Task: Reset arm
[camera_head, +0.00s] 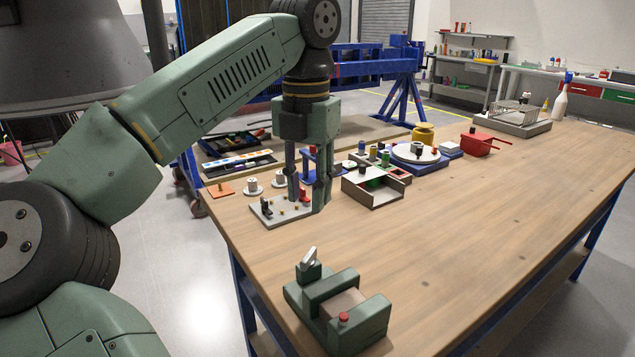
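My gripper (308,195) points down over the left part of the wooden table, above or just at a grey plate (281,213) with small black, brass and red parts on it. I cannot tell whether its fingertips touch the plate. Two finger parts show with a gap between them, and I see nothing clearly held there. My green arm reaches in from the left. A round white disc (404,152) on a dark blue base, with a small dark part on it, stands behind and to the right; it may be the rotary jig.
A green clamp-like fixture (337,312) stands at the near table edge. An open grey box (376,196) sits just right of my gripper.

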